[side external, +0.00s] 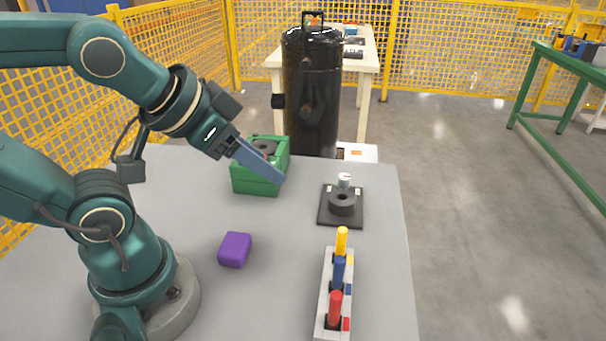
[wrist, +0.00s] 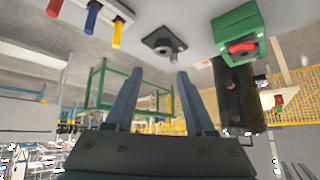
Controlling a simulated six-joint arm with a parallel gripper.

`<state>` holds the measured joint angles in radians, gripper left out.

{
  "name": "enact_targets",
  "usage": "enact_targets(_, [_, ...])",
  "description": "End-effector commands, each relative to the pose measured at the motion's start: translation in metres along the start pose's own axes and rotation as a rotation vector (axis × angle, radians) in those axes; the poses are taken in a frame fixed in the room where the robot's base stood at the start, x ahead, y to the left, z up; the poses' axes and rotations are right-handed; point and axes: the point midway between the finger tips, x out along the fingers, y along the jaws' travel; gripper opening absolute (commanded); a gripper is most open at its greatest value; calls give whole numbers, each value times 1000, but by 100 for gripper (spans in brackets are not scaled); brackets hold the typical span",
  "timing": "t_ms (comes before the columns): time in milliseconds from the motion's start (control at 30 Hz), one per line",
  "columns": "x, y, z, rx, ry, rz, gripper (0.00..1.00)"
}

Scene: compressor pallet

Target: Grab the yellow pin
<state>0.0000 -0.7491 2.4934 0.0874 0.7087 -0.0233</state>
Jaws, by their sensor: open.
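The yellow pin (side external: 341,241) stands upright in the far slot of a grey rack (side external: 323,300) at the table's front right. A blue pin (side external: 338,271) and a red pin (side external: 335,308) stand in the same rack, nearer the camera. In the wrist view, the yellow pin (wrist: 116,36) shows at the upper left, beside the blue pin (wrist: 91,18) and red pin (wrist: 54,7). My gripper (side external: 282,181) is in the air near the green box, well apart from the rack. In the wrist view its two fingers (wrist: 158,78) are spread with nothing between them.
A green box (side external: 258,180) stands behind my gripper. A black plate with a round ring (side external: 342,203) lies to its right. A purple block (side external: 235,250) sits mid-table. A tall black tank (side external: 311,95) stands beyond the table. Bare grey table lies between the block and rack.

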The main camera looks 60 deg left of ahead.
Motion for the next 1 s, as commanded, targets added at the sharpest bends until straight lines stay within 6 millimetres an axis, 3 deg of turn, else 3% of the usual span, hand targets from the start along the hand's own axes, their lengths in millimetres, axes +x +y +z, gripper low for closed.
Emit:
enact_targets(200, [18,-23,-84,229,334,-125,55])
enact_targets(333, [37,-16,-118,410,469,-112,55])
enact_targets(467, [62,6,-130,585,563,-5,55])
enact_targets(667, [98,47,-105,749,624,288,55])
enact_targets(800, [111,69,-69,765,623,531,55])
enact_targets(1000, [120,82,-17,679,578,805,55])
